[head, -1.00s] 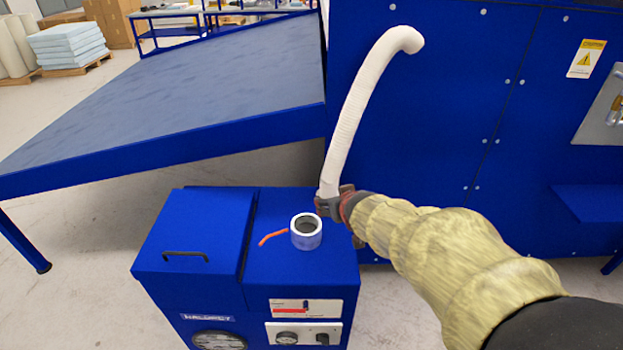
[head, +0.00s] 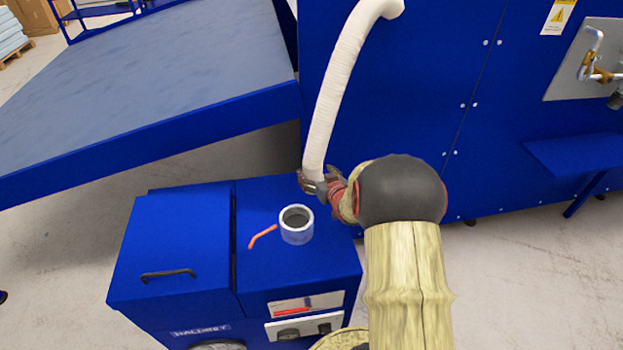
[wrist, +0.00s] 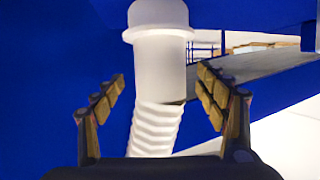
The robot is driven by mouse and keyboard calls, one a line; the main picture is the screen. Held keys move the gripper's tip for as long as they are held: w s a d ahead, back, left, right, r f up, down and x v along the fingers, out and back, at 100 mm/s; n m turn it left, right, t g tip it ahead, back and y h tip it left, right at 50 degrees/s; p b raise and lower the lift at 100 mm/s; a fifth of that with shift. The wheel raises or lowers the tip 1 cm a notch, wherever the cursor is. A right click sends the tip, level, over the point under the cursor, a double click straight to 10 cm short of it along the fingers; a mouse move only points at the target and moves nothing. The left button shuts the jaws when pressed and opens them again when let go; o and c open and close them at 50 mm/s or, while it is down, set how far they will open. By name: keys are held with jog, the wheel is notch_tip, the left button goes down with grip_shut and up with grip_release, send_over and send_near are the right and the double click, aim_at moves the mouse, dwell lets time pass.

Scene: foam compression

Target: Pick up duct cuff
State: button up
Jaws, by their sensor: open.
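The duct cuff (wrist: 160,20) is a smooth white cylinder with a wider rim, joined to a ribbed white hose (wrist: 155,130) in the wrist view. In the head view the pale hose (head: 340,85) rises in front of the blue cabinet, and its lower end is at my gripper (head: 314,184). My gripper is open, with its padded fingers (wrist: 161,82) on either side of the cuff and hose in the wrist view. A gap shows on the left; contact on the right is unclear. In the head view the fingers partly hide the hose's lower end.
A blue machine box (head: 258,262) stands below, with a whitish round collar (head: 297,236) and an orange lever (head: 262,236) on top. A sloping grey-topped table (head: 150,90) is at left. The blue cabinet (head: 425,100) fills the back right, with a pipe fitting (head: 590,70).

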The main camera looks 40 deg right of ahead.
jog(key=b+x, duration=0.1)
jog(key=x, duration=0.2)
jog(key=shift+w+f, duration=0.1)
jog(key=shift+w, duration=0.05)
jog(key=shift+c, duration=1.2)
jog(key=c, duration=1.1)
jog(key=shift+c, duration=0.3)
